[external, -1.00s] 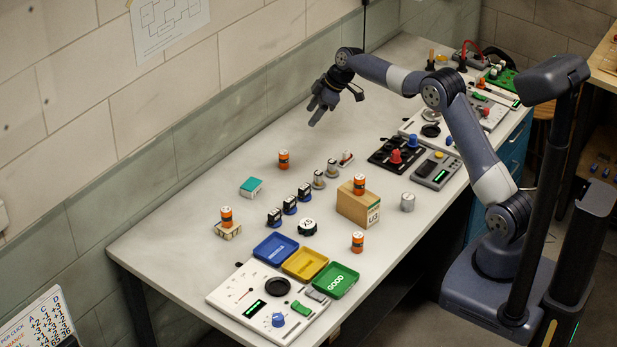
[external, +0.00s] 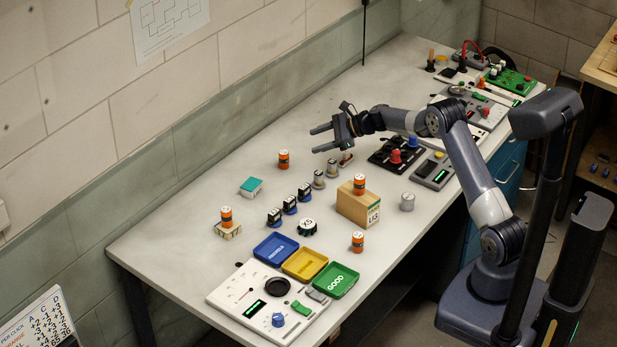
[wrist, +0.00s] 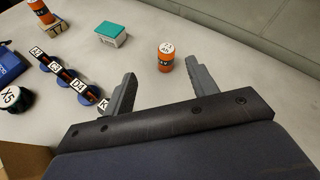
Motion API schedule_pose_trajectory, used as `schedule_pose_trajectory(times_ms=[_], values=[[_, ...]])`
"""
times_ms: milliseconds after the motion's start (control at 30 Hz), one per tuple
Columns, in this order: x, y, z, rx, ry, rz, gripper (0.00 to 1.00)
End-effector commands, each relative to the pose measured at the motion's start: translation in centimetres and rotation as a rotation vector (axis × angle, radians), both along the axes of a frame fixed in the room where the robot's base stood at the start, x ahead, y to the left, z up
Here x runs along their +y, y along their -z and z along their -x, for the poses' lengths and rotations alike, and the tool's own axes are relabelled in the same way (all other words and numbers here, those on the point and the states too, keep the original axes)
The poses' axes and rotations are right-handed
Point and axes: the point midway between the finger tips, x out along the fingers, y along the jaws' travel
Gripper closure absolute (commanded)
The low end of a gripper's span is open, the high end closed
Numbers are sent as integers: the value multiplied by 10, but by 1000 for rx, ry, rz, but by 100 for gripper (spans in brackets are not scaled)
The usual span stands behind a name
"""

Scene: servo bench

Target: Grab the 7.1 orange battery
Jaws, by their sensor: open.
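Several orange batteries with white tops stand on the bench, and I cannot read which one is 7.1. One orange battery (external: 284,159) stands alone near the wall; what looks like the same one (wrist: 166,59) is ahead of my fingers in the wrist view. Another orange battery (external: 226,214) stands on a pale block, one orange battery (external: 359,185) on a cardboard box, and one orange battery (external: 357,242) near the front edge. My gripper (external: 318,139) is open and empty above the bench, right of the wall-side battery; its fingers (wrist: 159,73) point towards it.
A teal-topped box (external: 251,186) lies left of the wall-side battery. A row of small labelled blue-based parts (wrist: 66,77) and the cardboard box (external: 352,207) stand nearer the front. Coloured trays (external: 303,264) and control panels (external: 270,303) fill the near end. The bench around the wall-side battery is clear.

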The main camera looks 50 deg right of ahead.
Motion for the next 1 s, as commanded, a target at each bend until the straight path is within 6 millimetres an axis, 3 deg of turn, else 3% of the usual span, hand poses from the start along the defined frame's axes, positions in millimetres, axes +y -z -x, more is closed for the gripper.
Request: schedule_pose_trajectory(times_ms=[100, 267, 600, 833, 1000], values=[[-11, 13, 0, 67, 114, -160, 45], [-15, 17, -3, 106, 178, -259, 45], [6, 33, -39, 108, 180, -264, 45], [14, 38, -49, 109, 180, -265, 45], [31, 46, -64, 110, 178, -264, 45]])
